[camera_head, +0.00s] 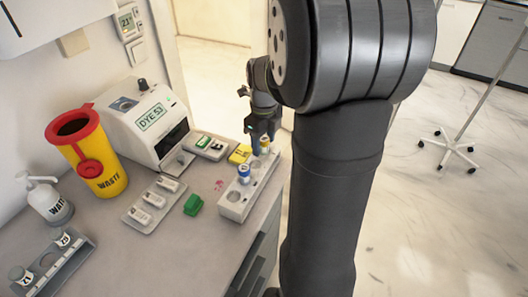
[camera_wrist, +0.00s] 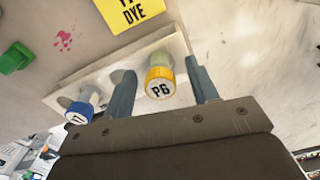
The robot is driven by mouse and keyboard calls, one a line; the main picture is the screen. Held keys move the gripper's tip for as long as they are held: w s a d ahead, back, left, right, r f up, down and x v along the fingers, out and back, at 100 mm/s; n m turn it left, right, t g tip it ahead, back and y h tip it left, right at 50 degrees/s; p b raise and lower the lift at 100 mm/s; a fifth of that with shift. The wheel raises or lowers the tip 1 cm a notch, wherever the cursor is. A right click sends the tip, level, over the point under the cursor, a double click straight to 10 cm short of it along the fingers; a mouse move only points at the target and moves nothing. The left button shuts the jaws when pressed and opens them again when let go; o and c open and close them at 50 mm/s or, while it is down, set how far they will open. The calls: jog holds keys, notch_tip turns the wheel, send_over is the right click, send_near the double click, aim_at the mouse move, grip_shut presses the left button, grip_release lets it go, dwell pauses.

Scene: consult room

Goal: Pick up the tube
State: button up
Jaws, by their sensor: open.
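A tube with a yellow cap marked P6 (camera_wrist: 160,82) stands in a pale rack (camera_wrist: 72,92). In the wrist view my gripper (camera_wrist: 162,85) is open, with one finger on each side of this tube and gaps showing. The tube also shows in the head view (camera_head: 265,145), just below my gripper (camera_head: 262,137), in the far end of the rack (camera_head: 232,206). A second tube with a blue cap (camera_wrist: 79,112) stands in the same rack, left of my fingers. It also shows in the head view (camera_head: 243,173).
A yellow DYE card (camera_head: 240,154) and a green item (camera_head: 193,205) lie beside the rack. A white machine (camera_head: 145,122), a yellow waste bin (camera_head: 85,150), a white pump bottle (camera_head: 48,200) and a tray of white items (camera_head: 155,204) stand further left. The counter's right edge runs close by the rack.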

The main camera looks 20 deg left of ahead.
jog(key=shift+c, duration=0.3)
jog(key=c, duration=1)
jog(key=shift+o, duration=0.2)
